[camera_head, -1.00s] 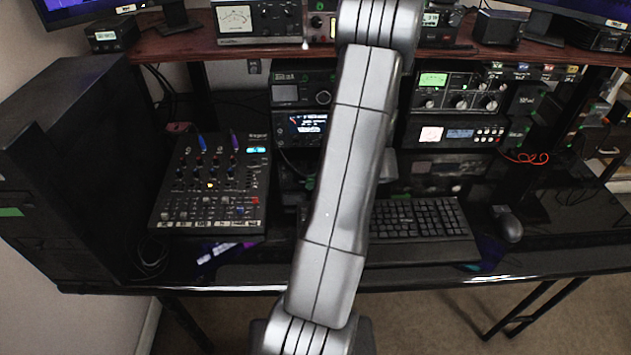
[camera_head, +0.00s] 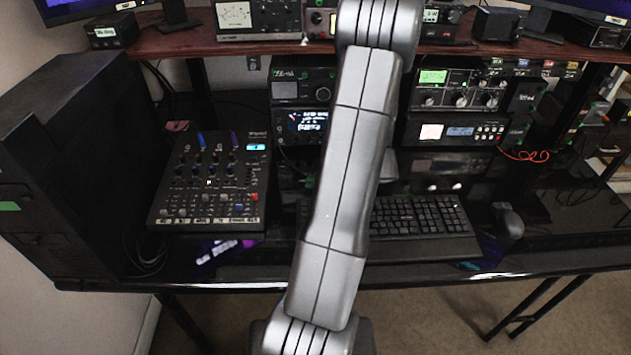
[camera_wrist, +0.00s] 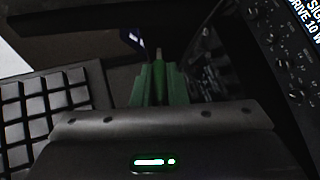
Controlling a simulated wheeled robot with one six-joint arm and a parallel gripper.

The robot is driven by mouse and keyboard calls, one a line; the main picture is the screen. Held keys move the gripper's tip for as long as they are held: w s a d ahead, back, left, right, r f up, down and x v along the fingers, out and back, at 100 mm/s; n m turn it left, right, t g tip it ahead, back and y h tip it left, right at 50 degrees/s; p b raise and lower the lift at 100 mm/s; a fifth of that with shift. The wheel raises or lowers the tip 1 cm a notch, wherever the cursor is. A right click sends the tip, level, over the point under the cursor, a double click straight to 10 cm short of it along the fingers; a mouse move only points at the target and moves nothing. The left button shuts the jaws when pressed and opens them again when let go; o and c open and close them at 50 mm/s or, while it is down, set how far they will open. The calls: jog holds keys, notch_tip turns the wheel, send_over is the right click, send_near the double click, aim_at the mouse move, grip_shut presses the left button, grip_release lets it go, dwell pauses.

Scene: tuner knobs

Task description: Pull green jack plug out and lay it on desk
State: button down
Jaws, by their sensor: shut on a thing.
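The green jack plug (camera_wrist: 160,88) shows in the wrist view, just beyond the gripper's dark body, with a thin brassy tip pointing away. My gripper (camera_wrist: 165,100) is shut on it. The plug's tip looks clear of any socket, though the dark picture leaves this uncertain. In the head view my arm hides the gripper and the plug. The black desk (camera_head: 560,245) runs across the head view.
A keyboard (camera_head: 425,220) and a mouse (camera_head: 509,222) lie on the desk. A mixer (camera_head: 212,180) with blue and purple plugs stands at left. Radios (camera_head: 458,92) stand behind. Bare desk shows at the right.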

jog(key=shift+s+f, duration=0.35)
jog(key=shift+f, duration=0.45)
jog(key=c, duration=1.6)
grip_release()
jog(key=shift+r, duration=0.15)
jog(key=shift+o, duration=1)
jog(key=shift+w+r+g+p, duration=0.25)
jog(key=shift+r+g+p, duration=0.05)
jog(key=shift+r+p, duration=0.4)
jog(key=shift+w+r+p, duration=0.1)
jog(key=shift+r+p, duration=0.3)
jog(key=shift+r, duration=0.4)
jog(key=o, duration=0.5)
jog(key=shift+o, duration=0.2)
